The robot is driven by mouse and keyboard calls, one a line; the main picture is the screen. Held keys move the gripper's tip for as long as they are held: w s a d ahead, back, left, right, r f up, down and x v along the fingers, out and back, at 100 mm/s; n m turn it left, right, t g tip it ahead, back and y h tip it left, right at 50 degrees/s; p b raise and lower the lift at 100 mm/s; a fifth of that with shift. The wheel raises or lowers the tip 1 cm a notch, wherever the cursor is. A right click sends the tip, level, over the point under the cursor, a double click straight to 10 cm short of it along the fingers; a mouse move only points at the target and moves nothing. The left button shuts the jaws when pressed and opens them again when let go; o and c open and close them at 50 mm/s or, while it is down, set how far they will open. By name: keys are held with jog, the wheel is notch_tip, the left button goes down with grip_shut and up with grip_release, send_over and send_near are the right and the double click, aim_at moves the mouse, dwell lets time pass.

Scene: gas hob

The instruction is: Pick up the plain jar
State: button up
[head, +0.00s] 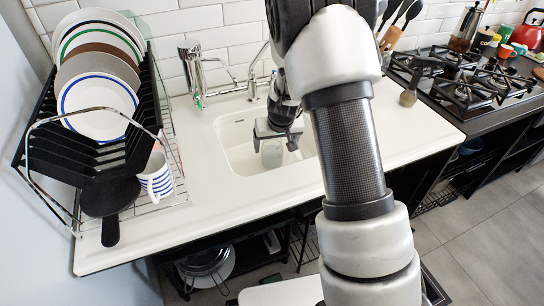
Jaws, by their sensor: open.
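The plain jar (271,155) appears as a small, pale, see-through vessel inside the white sink basin (237,151). My gripper (275,142) is over the basin, pointing down, with its fingers open at the jar's upper part. The jar shows just below and between the fingers. I cannot tell whether either finger touches it. The gripper body hides the jar's top, and my arm covers the right part of the sink.
A dish rack (163,117) with several plates, a striped mug (157,176) and a black pan (110,197) stands at left. A faucet (252,85) rises behind the sink. The gas hob (470,80) is at right.

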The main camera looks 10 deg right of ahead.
jog(key=x, duration=0.2)
jog(key=b+x, duration=0.1)
jog(key=x, duration=0.2)
jog(key=shift+w+a+f+b, duration=0.25)
jog(key=shift+w+f+b, duration=0.05)
jog(key=shift+w+b, duration=0.1)
jog(key=shift+r, duration=0.15)
jog(key=c, duration=1.6)
